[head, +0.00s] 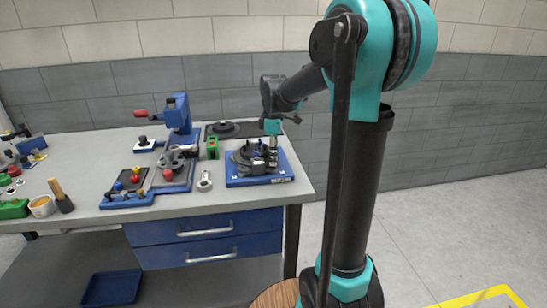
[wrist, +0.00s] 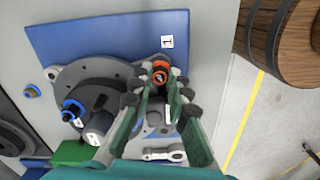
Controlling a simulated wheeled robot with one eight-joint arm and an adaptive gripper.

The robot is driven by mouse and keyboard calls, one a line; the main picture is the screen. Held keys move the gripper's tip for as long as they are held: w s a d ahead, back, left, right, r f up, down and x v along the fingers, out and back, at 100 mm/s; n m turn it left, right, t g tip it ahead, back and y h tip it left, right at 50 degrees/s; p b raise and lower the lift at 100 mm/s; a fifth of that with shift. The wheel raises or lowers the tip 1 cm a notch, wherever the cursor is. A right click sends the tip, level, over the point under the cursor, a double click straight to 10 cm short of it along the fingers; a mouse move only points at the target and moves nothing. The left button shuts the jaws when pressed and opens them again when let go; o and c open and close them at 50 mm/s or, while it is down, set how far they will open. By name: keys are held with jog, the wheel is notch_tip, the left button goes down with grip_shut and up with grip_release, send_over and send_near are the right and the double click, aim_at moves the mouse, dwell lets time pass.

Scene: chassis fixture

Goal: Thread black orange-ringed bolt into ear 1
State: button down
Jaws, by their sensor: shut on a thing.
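The black orange-ringed bolt (wrist: 160,73) is between my fingertips in the wrist view, its orange ring showing around the dark head. My gripper (wrist: 150,84) is shut on it. The bolt is at an ear of the dark round chassis (wrist: 68,85), beside the label "1" (wrist: 167,41) on the blue base plate (wrist: 110,38). My fingers hide the bolt's lower part, so I cannot tell how deep it sits in the ear. In the head view my gripper (head: 272,138) is above the right side of the blue base plate (head: 236,179).
A blue-ringed bolt (wrist: 72,109) stands on the chassis in the wrist view. A loose grey ring-ended part (head: 204,182) and a green block (head: 212,148) are left of the base plate. A blue press (head: 179,115) stands farther left. The table's right edge is close.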

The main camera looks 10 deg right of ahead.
jog(key=c, duration=1.4)
grip_release()
notch_tip(320, 180, up, 9)
